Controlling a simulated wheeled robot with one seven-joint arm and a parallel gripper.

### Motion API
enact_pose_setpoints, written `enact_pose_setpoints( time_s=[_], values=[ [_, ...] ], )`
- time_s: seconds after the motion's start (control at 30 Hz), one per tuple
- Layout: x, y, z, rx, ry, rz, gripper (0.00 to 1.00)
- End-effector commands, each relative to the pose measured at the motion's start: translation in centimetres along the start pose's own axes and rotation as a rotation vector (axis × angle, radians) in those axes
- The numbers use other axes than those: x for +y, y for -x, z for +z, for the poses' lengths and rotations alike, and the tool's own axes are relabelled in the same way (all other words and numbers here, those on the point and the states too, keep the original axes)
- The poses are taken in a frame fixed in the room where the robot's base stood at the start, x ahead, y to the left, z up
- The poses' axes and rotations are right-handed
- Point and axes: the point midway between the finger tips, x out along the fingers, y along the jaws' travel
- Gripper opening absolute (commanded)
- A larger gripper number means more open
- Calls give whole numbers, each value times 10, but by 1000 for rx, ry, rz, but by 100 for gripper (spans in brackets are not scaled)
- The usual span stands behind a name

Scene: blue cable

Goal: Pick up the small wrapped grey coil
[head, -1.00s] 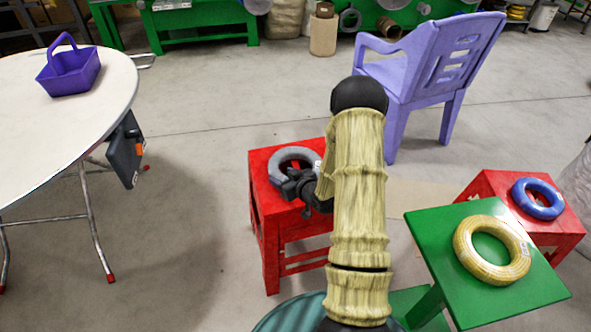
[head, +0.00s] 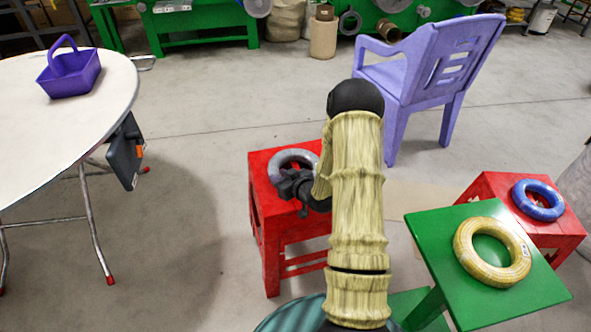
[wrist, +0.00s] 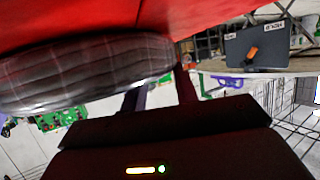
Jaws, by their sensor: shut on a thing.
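The small wrapped grey coil (head: 291,158) is at the red stool's top (head: 257,178) in the head view, its near side hidden by my gripper. My gripper (head: 297,180) is at the coil's near edge and shut on it. In the wrist view, which looks upside down, the coil (wrist: 85,72) fills the left, close to the red stool surface (wrist: 70,18), with my dark fingers (wrist: 160,95) at its right end. I cannot tell whether the coil is clear of the stool.
A green stool (head: 437,230) with a yellow coil (head: 466,252) and another red stool (head: 480,190) with a blue coil (head: 530,211) stand at right. A white table (head: 50,130) with a purple basket (head: 75,80) is left. A purple chair (head: 420,70) stands behind.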

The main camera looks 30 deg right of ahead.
Motion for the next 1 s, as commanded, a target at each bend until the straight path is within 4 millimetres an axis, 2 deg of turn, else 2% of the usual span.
enact_pose_setpoints(
  time_s=[0.3,0.47,0.83,1.0],
  values=[
    [2,1,4,-10,-3,4,0],
    [2,4,-4,-11,-3,5,0],
    [2,29,-67,-2,1,4,0],
    [2,37,-87,-3,0,3,0]
  ],
)
